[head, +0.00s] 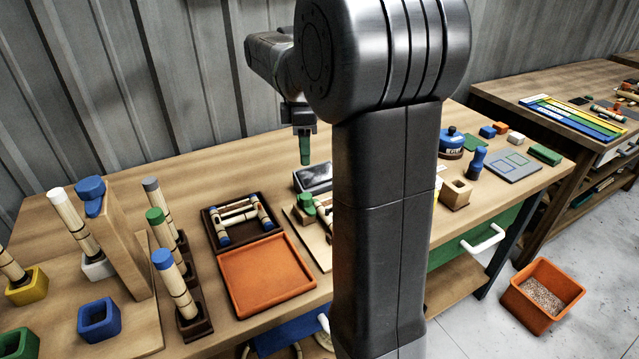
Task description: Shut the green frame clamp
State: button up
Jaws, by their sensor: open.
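A green piece (306,204), which looks like the green frame clamp, sits on a light wooden board (318,246) at the middle of the bench. Short rattan pieces lie beside it. My own arm hides the right side of this board, and I cannot tell whether the clamp is open or shut. My gripper (305,158) hangs pointing down above and behind the board, apart from the green piece. It is seen nearly edge-on with a green part at its lower end. I see nothing clearly held in it.
An orange tray (266,310) lies left of the board, with a dark tray (213,241) of rattan pieces behind it. Capped rattan poles, a blue clamp (90,190) on a wooden upright and coloured cups stand at left. A dark grey box (314,178) stands behind the board.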

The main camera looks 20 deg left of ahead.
aim_at(306, 196)
notch_tip(306, 196, down, 13)
jog(key=shift+s+f+b, duration=0.1)
jog(key=shift+b, duration=0.2)
jog(key=c, duration=1)
